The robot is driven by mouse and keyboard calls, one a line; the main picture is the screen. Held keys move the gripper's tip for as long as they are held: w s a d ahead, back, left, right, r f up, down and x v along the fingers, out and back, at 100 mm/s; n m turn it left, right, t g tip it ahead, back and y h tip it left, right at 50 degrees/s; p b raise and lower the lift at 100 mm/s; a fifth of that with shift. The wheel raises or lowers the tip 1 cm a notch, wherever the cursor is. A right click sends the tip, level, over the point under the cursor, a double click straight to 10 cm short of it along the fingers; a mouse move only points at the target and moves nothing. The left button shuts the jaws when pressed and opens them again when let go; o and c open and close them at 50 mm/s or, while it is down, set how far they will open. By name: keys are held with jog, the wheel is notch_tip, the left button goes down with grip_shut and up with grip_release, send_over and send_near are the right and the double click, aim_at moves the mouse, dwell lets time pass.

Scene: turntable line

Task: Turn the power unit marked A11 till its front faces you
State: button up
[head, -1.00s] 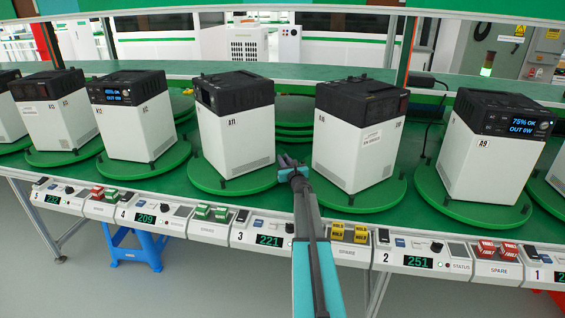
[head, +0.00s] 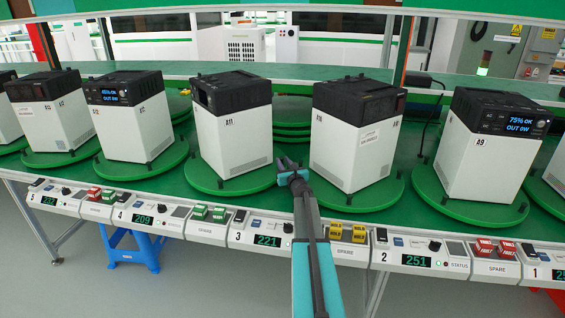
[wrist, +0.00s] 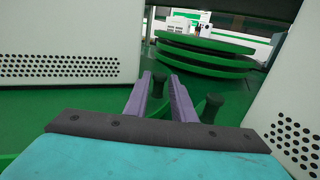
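The power unit marked A11 (head: 245,135) is a white box with a black top on a round green turntable (head: 215,187). A dark recess shows in its black top at left; no lit display is visible on the sides I see. My gripper (head: 289,166) is low at the right edge of that turntable, between A11 and the unit to its right. In the wrist view its two purple fingers (wrist: 161,88) are apart. A dark upright peg (wrist: 157,84) shows between their tips; I cannot tell whether they touch it. A second peg (wrist: 211,107) stands just right of the fingers.
A white unit (head: 345,140) on its own turntable stands close on the right. Unit A9 (head: 485,155) with a lit display is further right; unit A12 (head: 130,125) is left. Stacked green discs (wrist: 205,55) lie behind the gap. A control panel strip (head: 265,240) runs along the front.

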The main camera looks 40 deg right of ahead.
jog(key=shift+b+v, duration=0.9)
jog(key=shift+v, duration=4.8)
jog(key=shift+r, duration=0.1)
